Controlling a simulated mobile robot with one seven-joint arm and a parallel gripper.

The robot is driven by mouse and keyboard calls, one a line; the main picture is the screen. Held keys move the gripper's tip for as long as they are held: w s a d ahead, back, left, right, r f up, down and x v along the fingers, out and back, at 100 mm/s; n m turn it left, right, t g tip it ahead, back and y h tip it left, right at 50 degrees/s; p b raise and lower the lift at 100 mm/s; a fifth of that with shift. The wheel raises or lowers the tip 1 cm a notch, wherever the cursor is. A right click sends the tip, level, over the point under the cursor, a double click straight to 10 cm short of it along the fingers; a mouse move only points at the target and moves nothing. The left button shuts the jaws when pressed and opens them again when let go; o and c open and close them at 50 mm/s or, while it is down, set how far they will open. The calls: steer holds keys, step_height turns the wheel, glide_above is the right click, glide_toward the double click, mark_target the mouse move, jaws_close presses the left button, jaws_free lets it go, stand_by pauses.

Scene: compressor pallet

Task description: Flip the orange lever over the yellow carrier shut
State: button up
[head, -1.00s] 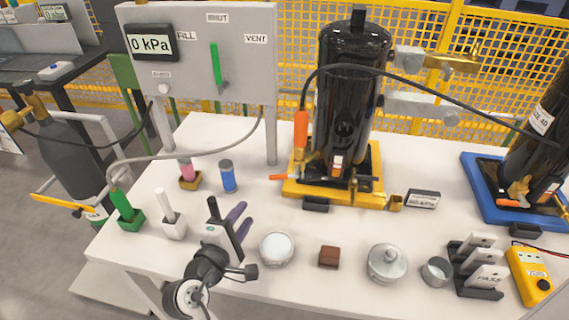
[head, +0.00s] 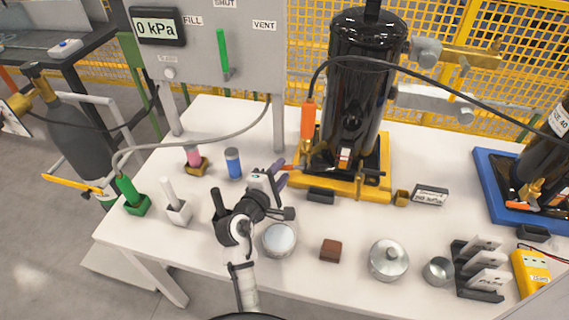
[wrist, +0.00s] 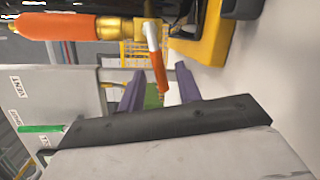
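The yellow carrier (head: 347,190) holds the black compressor (head: 355,90) on the white table. The orange lever (head: 287,167) sticks out from the carrier's left side, partly hidden by my gripper in the head view. In the wrist view the lever (wrist: 159,72) hangs from a pale metal arm, its orange end in line with the gap between my fingers. My gripper (head: 279,174) is open beside the lever, and its two purple fingers (wrist: 159,85) stand apart. I cannot tell whether either finger touches the lever.
A hose with a large orange handle (head: 307,121) runs down by the compressor's left side. A blue cylinder (head: 233,163) stands left of my gripper, and a round metal tin (head: 280,240) is below it. The grey gauge panel (head: 215,85) rises behind.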

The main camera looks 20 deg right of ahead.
steer(key=shift+x, duration=1.4)
steer(key=shift+c, duration=0.4)
jaws_close()
